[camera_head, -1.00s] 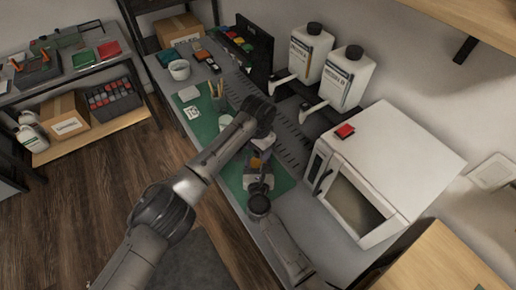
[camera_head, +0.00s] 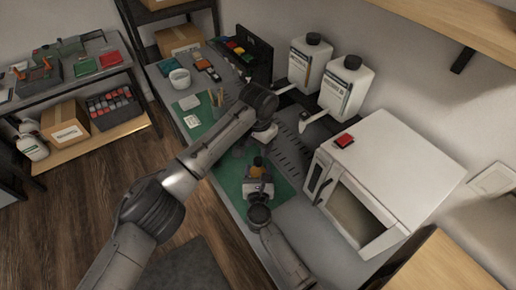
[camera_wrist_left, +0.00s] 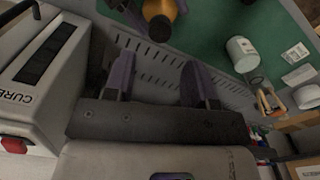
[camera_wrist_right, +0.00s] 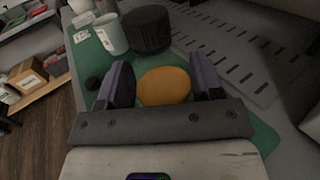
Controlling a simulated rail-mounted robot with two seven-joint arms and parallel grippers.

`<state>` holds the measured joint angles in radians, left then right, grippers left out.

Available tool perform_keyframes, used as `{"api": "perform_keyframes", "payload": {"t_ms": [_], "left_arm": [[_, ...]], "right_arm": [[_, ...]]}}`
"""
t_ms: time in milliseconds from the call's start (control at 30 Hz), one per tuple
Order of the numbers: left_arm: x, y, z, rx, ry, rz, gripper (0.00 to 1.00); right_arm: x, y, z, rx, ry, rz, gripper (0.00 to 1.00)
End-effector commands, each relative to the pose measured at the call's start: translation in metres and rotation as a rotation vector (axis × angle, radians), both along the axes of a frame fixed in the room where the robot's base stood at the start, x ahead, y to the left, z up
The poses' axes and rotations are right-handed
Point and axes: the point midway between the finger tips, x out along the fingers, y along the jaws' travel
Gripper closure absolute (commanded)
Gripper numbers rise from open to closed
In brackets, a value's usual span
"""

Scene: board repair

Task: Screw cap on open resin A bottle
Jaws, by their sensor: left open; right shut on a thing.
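An amber bottle (camera_wrist_right: 164,88) is between the fingers of my right gripper (camera_wrist_right: 160,76), which is shut on it. The bottle also shows in the head view (camera_head: 258,164) above the green mat, and at the top of the left wrist view (camera_wrist_left: 170,8). A dark ribbed cap (camera_wrist_right: 147,29) shows at its top; it appears in the left wrist view too (camera_wrist_left: 160,28). I cannot tell how tightly it sits. My left gripper (camera_wrist_left: 157,68) is open and empty, with clear space between it and the cap.
White material bottles (camera_head: 343,88) stand on wall dispensers. A white curing oven (camera_head: 385,165) with a red item on top stands at the right.

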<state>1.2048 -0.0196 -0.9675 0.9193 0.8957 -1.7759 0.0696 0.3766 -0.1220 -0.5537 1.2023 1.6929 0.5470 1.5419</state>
Motion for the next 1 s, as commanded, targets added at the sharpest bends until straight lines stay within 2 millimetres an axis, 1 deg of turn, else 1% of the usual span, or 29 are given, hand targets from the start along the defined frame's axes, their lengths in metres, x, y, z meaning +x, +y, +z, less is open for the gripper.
{"api": "perform_keyframes", "payload": {"t_ms": [33, 100, 200, 567, 667, 767, 1000], "left_arm": [[0.001, 0.001, 0.005, 0.003, -0.002, 0.025, 0.49], [0.0, 0.001, 0.01, 0.002, 0.0, 0.057, 0.49], [-0.001, 0.001, 0.013, 0.002, 0.005, 0.082, 0.49], [-0.001, 0.001, 0.012, 0.002, 0.006, 0.089, 0.49], [-0.001, 0.001, 0.005, 0.002, 0.007, 0.089, 0.49], [-0.001, 0.001, -0.006, 0.002, 0.008, 0.089, 0.49], [-0.002, 0.001, -0.039, 0.004, 0.008, 0.088, 0.49]], "right_arm": [[0.0, 0.0, 0.0, 0.0, 0.0, 0.0, 1.0], [0.0, 0.0, 0.0, 0.0, 0.0, 0.0, 1.0], [0.0, 0.0, 0.0, 0.0, 0.0, 0.0, 1.0], [0.0, 0.0, 0.0, 0.0, 0.0, 0.0, 1.0], [0.0, 0.0, 0.0, 0.0, 0.0, 0.0, 1.0], [0.0, 0.0, 0.0, 0.0, 0.0, 0.0, 1.0], [0.0, 0.0, 0.0, 0.0, 0.0, 0.0, 1.0]]}}
